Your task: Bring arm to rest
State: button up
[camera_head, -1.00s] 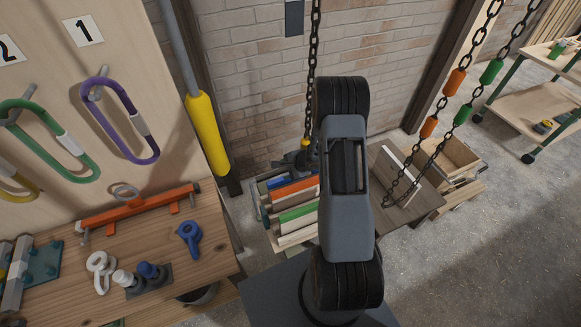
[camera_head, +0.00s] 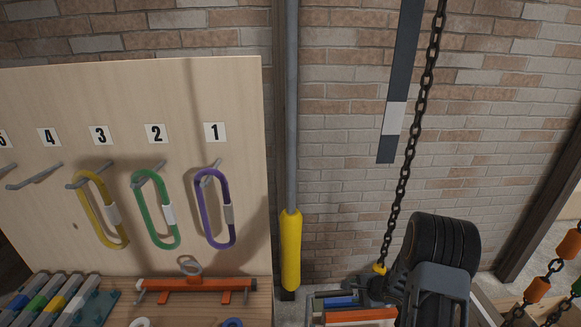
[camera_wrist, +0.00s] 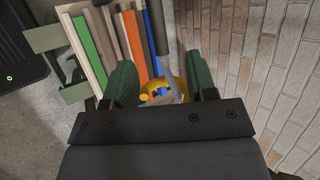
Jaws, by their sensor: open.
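My gripper (camera_wrist: 162,80) shows in the wrist view with its two green fingers apart. No object is gripped between them.
A crate of coloured boards (camera_wrist: 105,45) lies close beside the gripper; its boards also show in the head view (camera_head: 355,315). A chain (camera_head: 405,160) hangs beside my arm. Purple (camera_head: 203,200), green (camera_head: 139,205) and yellow (camera_head: 84,215) links hang on a pegboard at left.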

notch_tip(320, 180, up, 17)
jog(key=s+n+h, duration=0.2)
jog(key=n+h, duration=0.5)
jog(key=s+a+r+n+y+b, duration=0.1)
jog(key=s+a+r+n, duration=0.1)
jog(key=s, duration=0.4)
jog(key=s+a+r+n+g+y+b, duration=0.1)
jog(key=s+a+r+n+b, duration=0.1)
jog(key=s+a+r+n, duration=0.1)
jog(key=s+a+r+n+b, duration=0.1)
jog(key=s+a+r+n, duration=0.2)
jog(key=s, duration=0.6)
jog(key=a+n, duration=0.1)
jog(key=a, duration=0.1)
jog(key=shift+a+n+g+y, duration=0.4)
jog(key=shift+r, duration=0.15)
